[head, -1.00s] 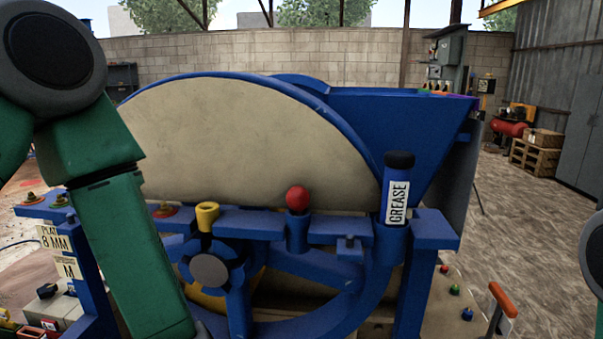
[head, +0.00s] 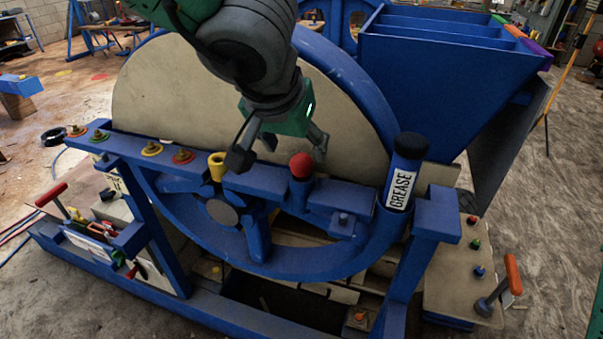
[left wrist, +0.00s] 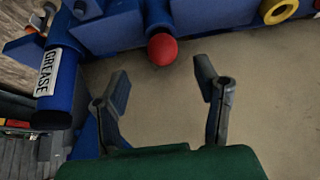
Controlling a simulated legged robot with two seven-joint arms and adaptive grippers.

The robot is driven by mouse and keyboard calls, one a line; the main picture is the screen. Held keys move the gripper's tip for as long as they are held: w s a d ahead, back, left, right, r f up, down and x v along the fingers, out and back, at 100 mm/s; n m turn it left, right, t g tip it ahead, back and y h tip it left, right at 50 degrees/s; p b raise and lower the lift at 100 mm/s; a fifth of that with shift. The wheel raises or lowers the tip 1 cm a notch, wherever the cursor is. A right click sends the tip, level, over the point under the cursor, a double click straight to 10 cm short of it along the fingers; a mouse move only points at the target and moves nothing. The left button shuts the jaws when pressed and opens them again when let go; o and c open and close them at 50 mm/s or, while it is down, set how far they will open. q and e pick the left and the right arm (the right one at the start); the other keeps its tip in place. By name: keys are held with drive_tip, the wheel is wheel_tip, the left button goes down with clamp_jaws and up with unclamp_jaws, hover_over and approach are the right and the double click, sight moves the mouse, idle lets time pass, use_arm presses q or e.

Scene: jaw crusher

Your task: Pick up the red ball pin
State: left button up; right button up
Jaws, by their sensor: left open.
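The red ball pin (head: 301,165) stands upright in a blue socket on the crusher's blue rail, its round red head on top. The pin's lower shaft is hidden in the socket. My right gripper is not in view.
A blue grease tube (head: 404,172) stands to the right of the pin. A yellow ring-topped part (head: 217,165) stands to its left. The large beige guard disc (head: 190,95) rises behind the rail. A blue hopper (head: 430,80) is at the right.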

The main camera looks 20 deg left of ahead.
sight(301, 158)
use_arm(q)
drive_tip(key=shift+x, duration=1.1)
drive_tip(key=shift+w+d+f+b, duration=0.2)
drive_tip(key=shift+w+f+b, duration=0.1)
drive_tip(key=shift+f+b, duration=0.1)
drive_tip(key=x, duration=0.2)
drive_tip(key=b+x, duration=0.1)
drive_tip(key=shift+w+a+f, duration=0.25)
drive_tip(key=shift+w, duration=0.05)
drive_tip(key=shift+w+f, duration=0.25)
drive_tip(key=shift+w, duration=0.05)
drive_tip(key=shift+s+a+r, duration=0.1)
drive_tip(key=shift+s, duration=0.05)
drive_tip(key=shift+c, duration=0.4)
clamp_jaws()
